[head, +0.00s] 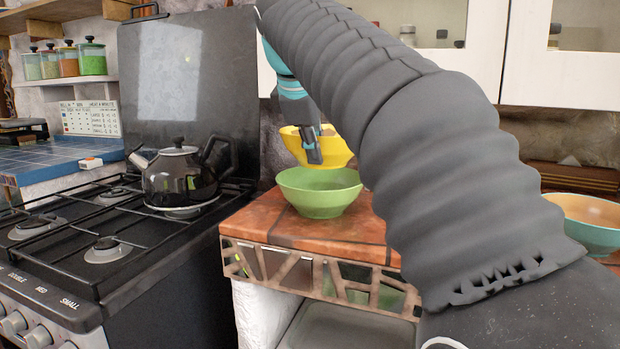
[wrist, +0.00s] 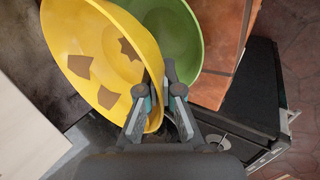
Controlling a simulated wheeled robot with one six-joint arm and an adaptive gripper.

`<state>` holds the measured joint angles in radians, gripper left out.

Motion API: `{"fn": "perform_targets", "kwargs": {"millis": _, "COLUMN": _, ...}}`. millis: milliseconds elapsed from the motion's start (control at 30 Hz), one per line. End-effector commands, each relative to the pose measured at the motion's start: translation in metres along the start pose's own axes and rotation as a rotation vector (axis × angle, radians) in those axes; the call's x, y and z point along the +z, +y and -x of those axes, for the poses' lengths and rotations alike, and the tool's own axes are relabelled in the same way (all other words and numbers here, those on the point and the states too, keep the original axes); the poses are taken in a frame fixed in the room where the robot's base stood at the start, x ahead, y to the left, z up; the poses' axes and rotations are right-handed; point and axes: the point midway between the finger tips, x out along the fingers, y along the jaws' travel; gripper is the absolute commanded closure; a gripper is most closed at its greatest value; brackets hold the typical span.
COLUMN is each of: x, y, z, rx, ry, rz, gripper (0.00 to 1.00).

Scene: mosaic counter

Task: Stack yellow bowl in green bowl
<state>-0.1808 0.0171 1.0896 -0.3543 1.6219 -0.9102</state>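The yellow bowl (head: 336,148) is held in the air, tilted, just above and behind the green bowl in the head view. My gripper (head: 311,150) is shut on its near rim. In the wrist view the yellow bowl (wrist: 110,45) fills the upper left, with brownish patches on its inside, and its rim runs between the fingers of my gripper (wrist: 158,97). The green bowl (head: 320,194) stands upright on the tiled counter and looks empty, though its inside is mostly hidden. The yellow bowl partly covers the green bowl (wrist: 186,40) in the wrist view.
The orange-brown tiled counter (head: 285,232) has some free room in front of the green bowl. A stove with a black kettle (head: 180,178) stands to the left. A teal bowl with an orange inside (head: 590,222) sits at the far right. White cabinets (head: 560,75) hang behind.

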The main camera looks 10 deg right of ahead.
Motion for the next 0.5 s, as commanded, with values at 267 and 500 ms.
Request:
{"fn": "perform_targets", "kwargs": {"millis": 267, "x": -0.009, "y": -0.012, "z": -0.018, "rx": 0.001, "ry": 0.0, "rz": 0.0, "gripper": 1.0}}
{"fn": "perform_targets", "kwargs": {"millis": 500, "x": -0.008, "y": -0.024, "z": -0.038, "rx": 0.001, "ry": 0.0, "rz": -0.001, "gripper": 1.0}}
